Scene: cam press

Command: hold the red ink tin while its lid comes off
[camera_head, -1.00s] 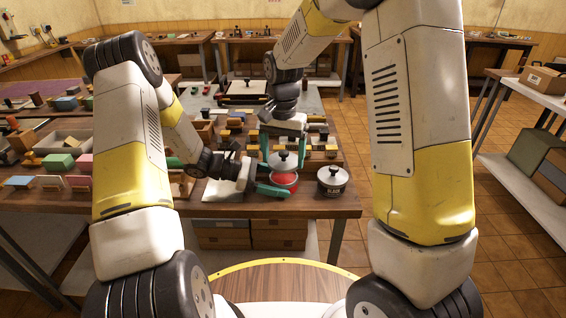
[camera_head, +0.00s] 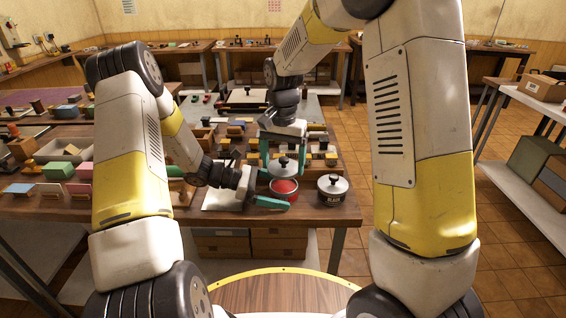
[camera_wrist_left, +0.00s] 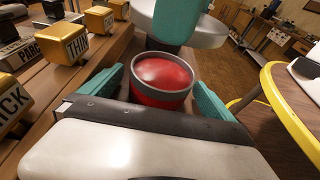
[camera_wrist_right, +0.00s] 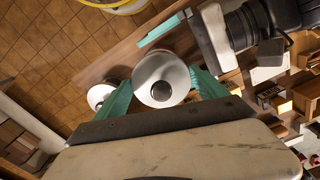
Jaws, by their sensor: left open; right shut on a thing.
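The red ink tin (camera_head: 284,187) stands upright on the bench near its front edge. Its top is uncovered, and red shows inside the rim in the left wrist view (camera_wrist_left: 162,78). The pale lid (camera_head: 283,171) with a dark knob is held just above the tin, apart from it. My right gripper (camera_head: 284,161) is shut on this lid, which also shows between its teal fingers in the right wrist view (camera_wrist_right: 161,80). My left gripper (camera_head: 277,190) is open, low at the tin, with one finger on either side; the lower finger stands clear of it.
Several stamps and small blocks (camera_wrist_left: 75,45) crowd the bench behind and to the left. A pale sheet (camera_head: 222,198) lies under my left wrist. The bench edge is close in front.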

